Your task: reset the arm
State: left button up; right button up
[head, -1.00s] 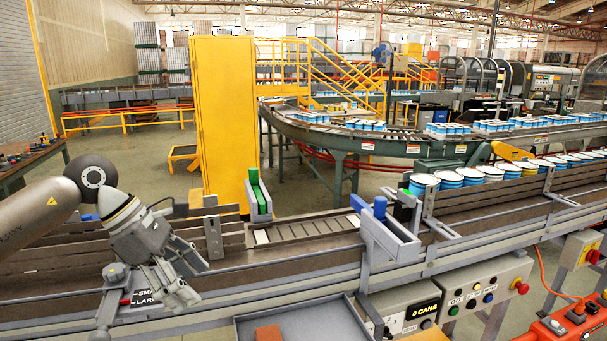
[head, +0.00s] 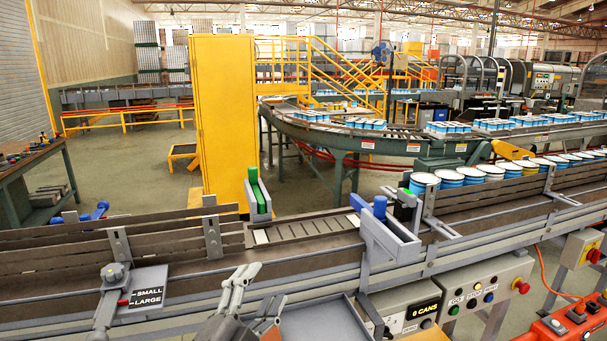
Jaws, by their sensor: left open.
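My left gripper (head: 262,290) is at the bottom centre of the head view, low in front of the conveyor (head: 300,229). Its grey fingers point up and are apart, with nothing seen between them. The lower part of it and the rest of my left arm are out of the frame. To its left, apart from it, a grey lever (head: 106,308) hangs from a round pivot beside a SMALL/LARGE plate (head: 150,287). A red pointer there lies by LARGE. My right gripper is not in view.
A grey tray (head: 325,322) lies just right of my left gripper, with a reddish block partly hidden there. A can counter (head: 422,308) and button box (head: 480,298) are farther right. Cans (head: 450,178) line the belt. A yellow cabinet (head: 224,120) stands behind.

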pick_arm(q)
jog(key=s+a+f+n+g+y, duration=0.25)
jog(key=s+a+f+n, duration=0.2)
jog(key=f, duration=0.35)
jog(key=s+a+f+n+g+y, duration=0.2)
jog(key=s+a+f+n+g, duration=0.15)
jog(key=s+f, duration=0.3)
jog(key=s+a+f+n+g+y, duration=0.3)
jog(key=s+f+n+g, duration=0.1)
jog(key=f, duration=0.5)
jog(key=s+a+f+n+g, duration=0.1)
jog(key=s+f+g, duration=0.2)
jog(key=s, duration=0.4)
jog(key=s+a+f+n+g, duration=0.1)
jog(key=s+f+g, duration=0.15)
jog(key=s, duration=0.35)
notch_tip(320, 180, down, 31)
jog(key=s+b, duration=0.2)
jog(key=b, duration=0.2)
jog(key=s+a+f+g+b, duration=0.1)
jog(key=s+f, duration=0.7)
jog(key=f, duration=0.1)
jog(key=s+a+f+g+b, duration=0.1)
jog(key=s+f+b, duration=0.1)
jog(key=s+f, duration=0.7)
jog(key=shift+a+f, duration=0.25)
jog(key=shift+f, duration=0.25)
